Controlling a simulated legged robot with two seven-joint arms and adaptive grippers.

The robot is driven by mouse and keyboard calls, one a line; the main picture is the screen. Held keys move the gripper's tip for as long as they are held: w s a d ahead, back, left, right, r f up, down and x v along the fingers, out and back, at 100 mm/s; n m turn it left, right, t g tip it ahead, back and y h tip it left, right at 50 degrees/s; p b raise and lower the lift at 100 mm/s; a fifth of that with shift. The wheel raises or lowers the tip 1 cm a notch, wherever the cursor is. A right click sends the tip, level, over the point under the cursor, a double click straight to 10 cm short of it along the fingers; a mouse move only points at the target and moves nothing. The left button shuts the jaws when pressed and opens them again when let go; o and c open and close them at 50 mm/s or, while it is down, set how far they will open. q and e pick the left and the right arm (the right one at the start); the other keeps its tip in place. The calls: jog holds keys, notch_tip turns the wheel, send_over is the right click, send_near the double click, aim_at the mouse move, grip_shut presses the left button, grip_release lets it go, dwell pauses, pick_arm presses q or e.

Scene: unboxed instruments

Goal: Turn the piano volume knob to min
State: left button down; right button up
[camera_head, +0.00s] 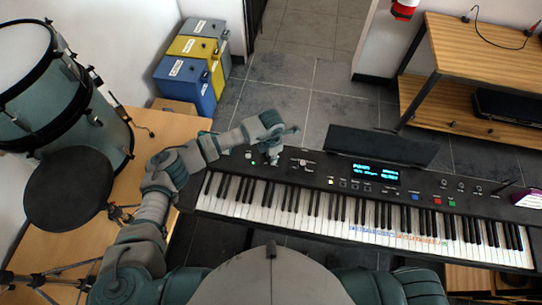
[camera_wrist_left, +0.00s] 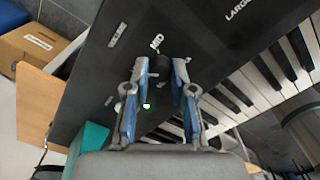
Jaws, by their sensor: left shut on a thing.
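The black electronic piano (camera_head: 330,205) stretches across the head view, with its lit display (camera_head: 362,172) at the middle of the panel. My left gripper (camera_head: 273,150) is over the left end of the panel. In the left wrist view, the dark round volume knob (camera_wrist_left: 160,64) sits just below a "MID" label (camera_wrist_left: 154,42). The left gripper's fingertips (camera_wrist_left: 160,72) are on either side of the knob, shut on it. A small green light (camera_wrist_left: 146,106) shows between the fingers. My right gripper is not visible.
A drum set (camera_head: 70,150) stands on the left. Blue, yellow and grey boxes (camera_head: 197,60) stand behind it. A wooden shelf (camera_head: 490,60) is at the back right. A music stand (camera_head: 383,145) rises behind the display. A purple object (camera_head: 527,198) lies at the piano's right end.

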pick_arm(q)
jog(key=n, duration=0.4)
jog(key=shift+n, duration=0.3)
jog(key=n, duration=0.5)
jog(key=shift+w+n, duration=0.1)
jog(key=shift+n, duration=0.2)
jog(key=n+p, duration=0.1)
jog(key=n, duration=0.3)
jog(key=shift+r+n, duration=0.15)
jog(key=shift+n, duration=0.15)
jog(key=n+p, duration=0.1)
jog(key=n, duration=0.3)
jog(key=shift+w+n, duration=0.1)
jog(key=shift+n, duration=0.3)
jog(key=c, duration=1.2)
grip_release()
jog(key=shift+o, duration=1.1)
jog(key=shift+d, duration=0.1)
